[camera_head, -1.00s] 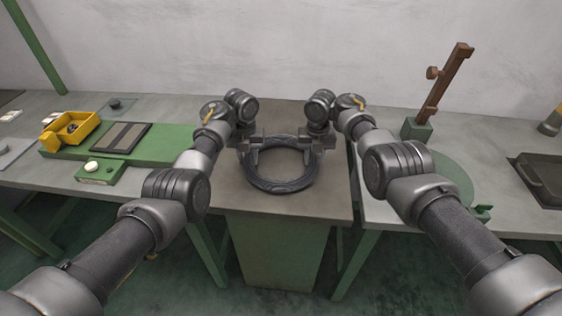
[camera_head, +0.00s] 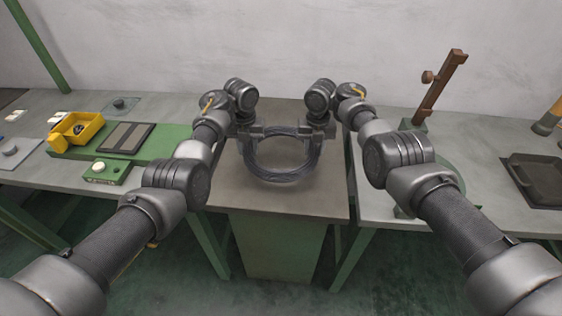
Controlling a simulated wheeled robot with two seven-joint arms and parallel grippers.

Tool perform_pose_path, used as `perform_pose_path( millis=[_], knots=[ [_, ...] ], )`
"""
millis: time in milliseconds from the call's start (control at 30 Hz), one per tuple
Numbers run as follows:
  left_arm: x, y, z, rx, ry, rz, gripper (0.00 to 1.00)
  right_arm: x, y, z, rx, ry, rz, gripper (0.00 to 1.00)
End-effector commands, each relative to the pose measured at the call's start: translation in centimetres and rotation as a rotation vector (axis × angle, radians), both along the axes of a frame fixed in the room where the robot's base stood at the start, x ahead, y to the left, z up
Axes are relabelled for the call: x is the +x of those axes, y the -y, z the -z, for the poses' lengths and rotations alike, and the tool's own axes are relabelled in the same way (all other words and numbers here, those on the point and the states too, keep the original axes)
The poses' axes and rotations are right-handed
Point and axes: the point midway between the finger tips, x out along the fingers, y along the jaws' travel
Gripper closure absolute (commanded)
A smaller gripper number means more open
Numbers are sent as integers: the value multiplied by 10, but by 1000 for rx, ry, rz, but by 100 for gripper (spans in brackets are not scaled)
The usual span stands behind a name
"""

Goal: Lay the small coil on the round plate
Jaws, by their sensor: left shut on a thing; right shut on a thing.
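The small coil (camera_head: 281,174) is a dark grey wire ring in the middle of the view, over the grey centre table. It looks raised off the tabletop and tipped, its near side hanging lower. My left gripper (camera_head: 250,137) is shut on its left far side. My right gripper (camera_head: 314,130) is shut on its right far side. The round plate (camera_head: 453,170) is a green disc on the right table, mostly hidden behind my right arm.
A brown upright post (camera_head: 441,86) stands behind the round plate. A dark tray (camera_head: 541,178) lies at the far right. On the left table are a yellow bin (camera_head: 88,127), a dark striped pad (camera_head: 126,138) and a green button box (camera_head: 105,172). The centre table's front is clear.

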Motion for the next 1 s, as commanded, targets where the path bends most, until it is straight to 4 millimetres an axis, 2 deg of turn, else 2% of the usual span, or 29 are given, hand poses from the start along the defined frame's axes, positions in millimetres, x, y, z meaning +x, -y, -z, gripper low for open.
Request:
perform_pose_path(
  millis=[333, 800, 1000],
  knots=[
    [1, 0, -10, 0, 3, -1, 100, 1, 1, -9, -1, 2, 1, 100],
    [1, -1, -69, 0, 2, -1, 100, 1, 1, -69, -1, 1, 1, 100],
    [1, -1, -72, 0, 2, -1, 100, 1, 1, -72, -1, 1, 1, 100]
  ],
)
